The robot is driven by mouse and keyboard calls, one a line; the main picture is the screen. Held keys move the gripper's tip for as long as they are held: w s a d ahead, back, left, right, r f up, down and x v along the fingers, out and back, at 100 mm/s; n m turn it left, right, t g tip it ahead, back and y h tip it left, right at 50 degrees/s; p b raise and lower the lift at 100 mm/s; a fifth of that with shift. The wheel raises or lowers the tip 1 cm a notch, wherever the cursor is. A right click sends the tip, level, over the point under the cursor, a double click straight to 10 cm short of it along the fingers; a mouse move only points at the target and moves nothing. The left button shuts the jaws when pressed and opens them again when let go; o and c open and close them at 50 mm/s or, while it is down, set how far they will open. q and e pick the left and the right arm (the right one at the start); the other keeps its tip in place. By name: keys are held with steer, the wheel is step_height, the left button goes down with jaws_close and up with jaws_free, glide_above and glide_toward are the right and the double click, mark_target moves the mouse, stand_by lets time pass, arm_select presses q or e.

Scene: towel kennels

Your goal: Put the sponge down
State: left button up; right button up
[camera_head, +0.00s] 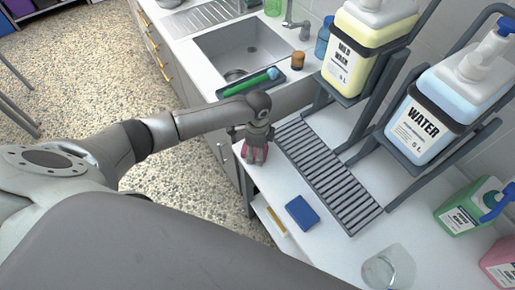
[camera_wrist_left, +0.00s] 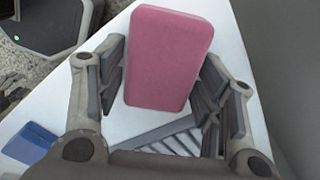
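A pink sponge (camera_head: 254,153) is at the near left edge of the white counter (camera_head: 273,180). In the left wrist view the sponge (camera_wrist_left: 168,58) is a rounded block between the two fingers. Whether the sponge's underside touches the counter is hard to tell. My right gripper is not in view.
A dark slatted drain grate (camera_head: 325,175) lies right of the sponge. Water (camera_head: 425,120) and mild wash (camera_head: 362,45) containers stand on racks. A sink (camera_head: 240,50) is behind.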

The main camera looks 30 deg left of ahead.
arm_select(q)
steer(key=shift+o, duration=0.5)
step_height(320, 180, up, 12)
steer(key=shift+r+b, duration=0.2)
steer(key=shift+b, duration=0.25)
